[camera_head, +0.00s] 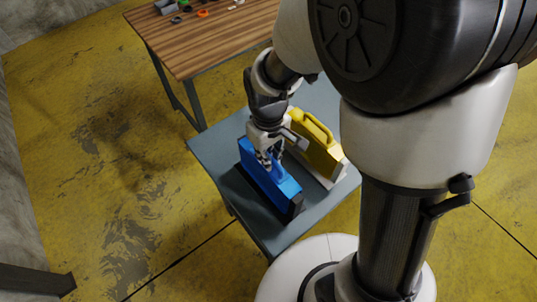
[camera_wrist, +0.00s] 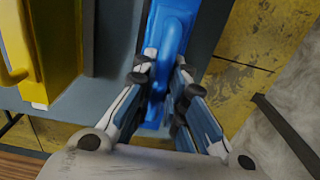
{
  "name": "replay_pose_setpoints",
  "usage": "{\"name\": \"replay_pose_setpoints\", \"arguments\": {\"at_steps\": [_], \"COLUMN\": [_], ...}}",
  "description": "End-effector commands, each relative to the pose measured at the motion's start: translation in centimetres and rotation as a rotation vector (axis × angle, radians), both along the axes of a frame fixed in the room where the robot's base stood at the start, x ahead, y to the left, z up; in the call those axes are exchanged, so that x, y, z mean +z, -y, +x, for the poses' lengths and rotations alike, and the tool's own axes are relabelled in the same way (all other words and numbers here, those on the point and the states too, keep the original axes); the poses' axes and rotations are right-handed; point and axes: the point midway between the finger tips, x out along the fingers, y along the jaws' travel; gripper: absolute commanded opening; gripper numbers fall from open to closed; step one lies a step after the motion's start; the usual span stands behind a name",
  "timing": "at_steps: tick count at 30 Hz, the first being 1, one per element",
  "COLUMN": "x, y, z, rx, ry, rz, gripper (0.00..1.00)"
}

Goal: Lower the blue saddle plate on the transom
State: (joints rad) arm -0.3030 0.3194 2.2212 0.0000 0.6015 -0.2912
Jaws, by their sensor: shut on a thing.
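The blue saddle plate (camera_head: 268,184) is a long, upright blue piece over the grey table, with a dark end piece (camera_head: 294,207) at its near end. In the wrist view, the blue saddle plate (camera_wrist: 178,18) has a raised grip between my fingers. My gripper (camera_head: 270,158) comes down from above and is shut on this grip; the fingers also show in the wrist view (camera_wrist: 163,85). The dark piece may be the transom, but I cannot tell. Whether the plate's underside touches anything is hidden.
A yellow piece with a handle (camera_head: 316,148) stands beside the blue plate on the grey table (camera_head: 215,147). A wooden table (camera_head: 195,45) with small parts (camera_head: 202,13) stands at the back. The yellow floor (camera_head: 90,130) at left is clear.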

Motion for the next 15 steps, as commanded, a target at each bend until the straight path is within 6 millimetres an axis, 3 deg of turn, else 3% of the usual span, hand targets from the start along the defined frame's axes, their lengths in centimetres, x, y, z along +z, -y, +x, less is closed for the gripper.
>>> {"name": "replay_pose_setpoints", "arguments": {"at_steps": [15], "x": [3.4], "y": [0.0], "z": [0.1], "rx": [0.000], "ry": [0.002], "rz": [0.000], "gripper": [0.00]}}
